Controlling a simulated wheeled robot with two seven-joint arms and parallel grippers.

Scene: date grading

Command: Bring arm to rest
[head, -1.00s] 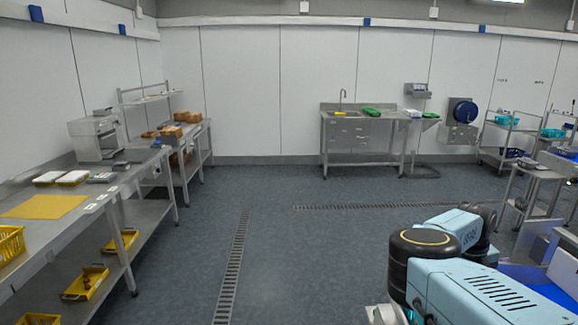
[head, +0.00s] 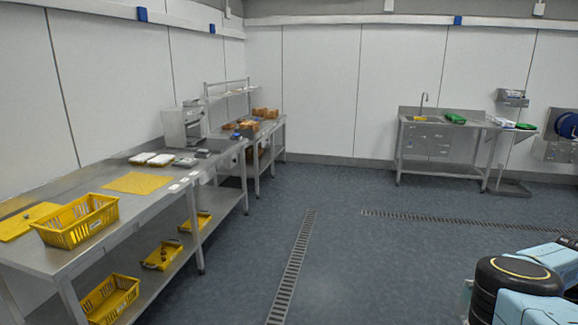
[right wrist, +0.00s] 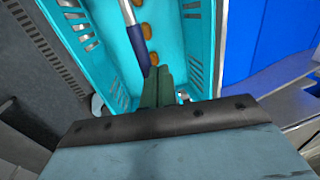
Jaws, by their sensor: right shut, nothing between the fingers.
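My right gripper (right wrist: 163,88) shows in the right wrist view, shut and empty, its dark green fingers over a turquoise crate (right wrist: 206,50). Several brown dates (right wrist: 148,28) lie in the crate. A tool with a dark blue handle (right wrist: 138,50) and a pale shaft lies in it beside the fingertips; I cannot tell whether they touch. In the head view only part of my right arm shows at the lower right, without its gripper. My left gripper is in neither view.
A steel table (head: 150,206) on the left bears a yellow crate (head: 75,222), a yellow mat (head: 138,183) and white trays. Yellow bins stand on its lower shelf. A steel sink bench (head: 440,125) stands at the back wall. The grey floor (head: 350,260) between is clear.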

